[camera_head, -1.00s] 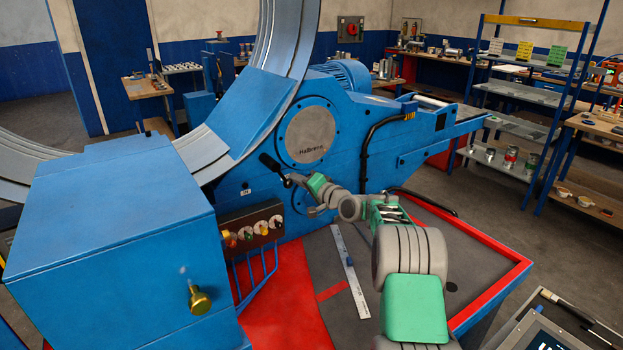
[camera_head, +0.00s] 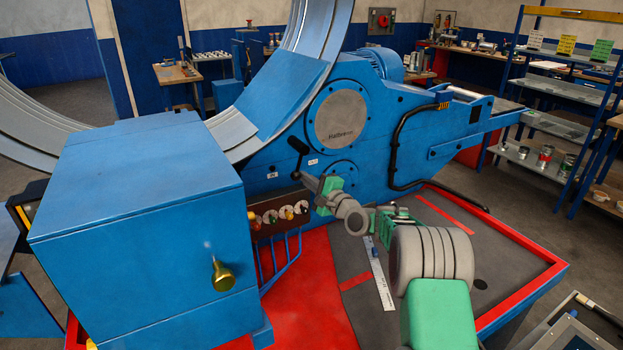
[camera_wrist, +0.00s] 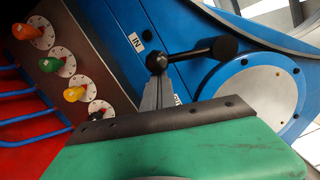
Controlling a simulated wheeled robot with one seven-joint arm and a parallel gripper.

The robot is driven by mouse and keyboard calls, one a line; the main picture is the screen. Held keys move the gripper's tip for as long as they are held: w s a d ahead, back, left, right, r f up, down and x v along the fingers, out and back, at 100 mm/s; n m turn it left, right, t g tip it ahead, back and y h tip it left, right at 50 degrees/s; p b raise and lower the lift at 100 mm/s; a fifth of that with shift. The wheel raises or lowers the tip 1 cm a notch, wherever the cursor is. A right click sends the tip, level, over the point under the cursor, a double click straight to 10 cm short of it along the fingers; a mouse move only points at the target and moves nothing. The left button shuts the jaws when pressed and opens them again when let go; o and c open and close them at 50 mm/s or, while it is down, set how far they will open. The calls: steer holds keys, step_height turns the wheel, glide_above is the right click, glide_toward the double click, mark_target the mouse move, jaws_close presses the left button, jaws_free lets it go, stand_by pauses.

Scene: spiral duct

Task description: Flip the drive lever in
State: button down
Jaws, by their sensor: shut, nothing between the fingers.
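The drive lever (camera_head: 300,147) is a black lever with a thick round knob on the blue machine, below the big round cover. It points nearly straight up from its small dark pivot. In the wrist view the lever (camera_wrist: 193,54) has its pivot end in front of the grey fingers and its knob toward the right. A white IN label (camera_wrist: 135,42) is beside the pivot; a second label (camera_wrist: 178,99) is partly hidden. My gripper (camera_head: 307,181) is shut and empty, its tips close to the lever's pivot end. Whether they touch I cannot tell.
A dark panel with several coloured knobs (camera_head: 276,217) is just left of my gripper. A large blue box (camera_head: 140,200) with a brass knob fills the left foreground. A steel rule (camera_head: 379,277) lies on the grey and red bed below my arm.

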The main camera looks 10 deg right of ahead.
steer(key=shift+s+a, duration=0.15)
steer(key=shift+a, duration=0.25)
stand_by(0.3)
steer(key=w+d+f+b, duration=0.2)
steer(key=d+b, duration=0.1)
steer(key=d, duration=0.1)
steer(key=b+v, duration=0.1)
steer(key=v, duration=0.7)
steer(key=shift+s+a+b, duration=0.15)
steer(key=shift+s+b, duration=0.2)
steer(key=shift+s, duration=0.05)
steer(key=shift+r, duration=0.15)
